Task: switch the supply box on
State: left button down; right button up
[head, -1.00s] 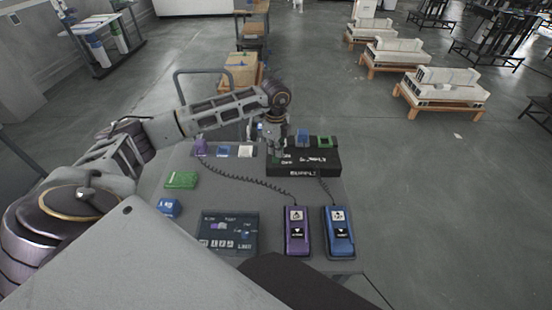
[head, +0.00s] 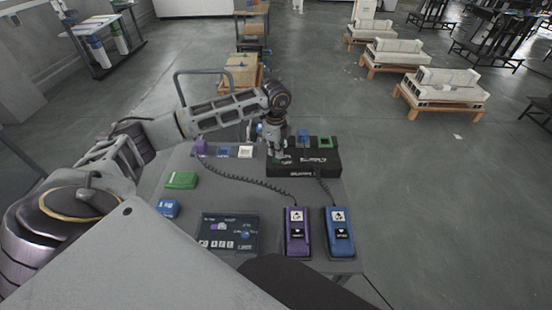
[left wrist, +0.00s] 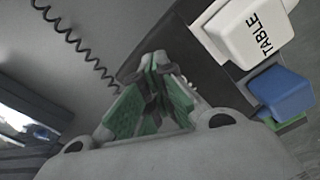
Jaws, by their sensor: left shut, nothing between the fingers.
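The black supply box (head: 318,163) with white lettering stands at the back right of the grey desk. My left gripper (head: 278,158) points down at the left part of the box and hides some of its top. The gripper is shut and empty. In the left wrist view its green-padded fingers (left wrist: 158,76) meet at the tips, over or close to a dark surface. I cannot tell whether they touch the box. The switch itself cannot be made out. My right gripper is not in view.
A purple pendant (head: 297,232) and a blue pendant (head: 339,232) lie at the front right, with coiled cords. A display panel (head: 229,233) is left of them. A green block (head: 181,180) and a blue block (head: 168,208) sit at the left. A white "TABLE" block (left wrist: 250,27) shows near the gripper.

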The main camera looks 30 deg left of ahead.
pick_arm(q)
jog(key=shift+r+p, duration=0.4)
jog(key=shift+r, duration=0.3)
jog(key=shift+r+p, duration=0.3)
jog(key=shift+r, duration=0.15)
jog(key=shift+r+p, duration=0.35)
jog(key=shift+r, duration=0.2)
jog(key=shift+r+p, duration=0.4)
jog(key=shift+r, duration=0.65)
jog(key=shift+r+p, duration=0.4)
jog(key=shift+p, duration=0.1)
jog(key=shift+r, duration=0.25)
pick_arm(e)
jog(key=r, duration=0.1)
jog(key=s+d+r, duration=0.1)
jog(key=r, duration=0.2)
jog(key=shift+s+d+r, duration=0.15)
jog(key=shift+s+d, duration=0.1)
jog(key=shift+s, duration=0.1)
